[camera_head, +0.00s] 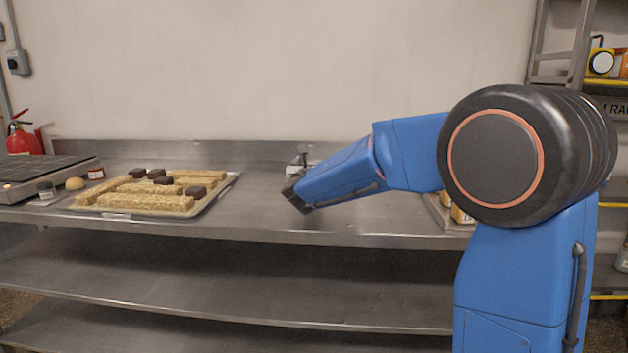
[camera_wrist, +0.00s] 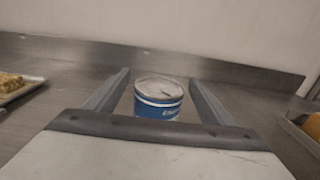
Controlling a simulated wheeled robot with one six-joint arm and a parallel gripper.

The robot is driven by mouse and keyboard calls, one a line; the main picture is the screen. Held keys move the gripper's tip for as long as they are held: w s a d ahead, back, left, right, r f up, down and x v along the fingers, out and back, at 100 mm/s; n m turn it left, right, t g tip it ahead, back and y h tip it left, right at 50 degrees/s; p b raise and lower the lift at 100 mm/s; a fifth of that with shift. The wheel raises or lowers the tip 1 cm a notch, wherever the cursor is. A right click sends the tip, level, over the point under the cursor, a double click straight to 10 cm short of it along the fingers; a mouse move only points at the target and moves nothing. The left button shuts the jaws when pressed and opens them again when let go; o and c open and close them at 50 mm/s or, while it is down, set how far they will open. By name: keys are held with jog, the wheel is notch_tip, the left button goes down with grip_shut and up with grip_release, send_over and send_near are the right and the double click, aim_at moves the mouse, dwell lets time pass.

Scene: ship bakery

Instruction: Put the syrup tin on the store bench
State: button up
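A short round tin (camera_wrist: 158,101) with a pale lid and a blue-and-white label stands upright on the steel bench in the wrist view. Its lettering is too small to read, so I cannot confirm it is the syrup tin. My gripper (camera_wrist: 160,77) is open, with one finger on each side of the tin and a visible gap on both sides. The lower part of the tin is hidden by my gripper's body. In the head view my arm reaches left over the steel bench (camera_head: 250,217), and the tin is mostly or wholly hidden behind it.
A tray (camera_head: 217,193) of bars and dark blocks lies left of my gripper. A grey slab-like unit (camera_head: 40,180) and a red extinguisher (camera_head: 22,140) are farther left. Another tray (camera_head: 436,208) with goods is right, partly behind my arm. Shelving (camera_head: 548,79) stands far right.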

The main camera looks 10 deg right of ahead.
grip_shut()
jog(key=shift+r, duration=0.1)
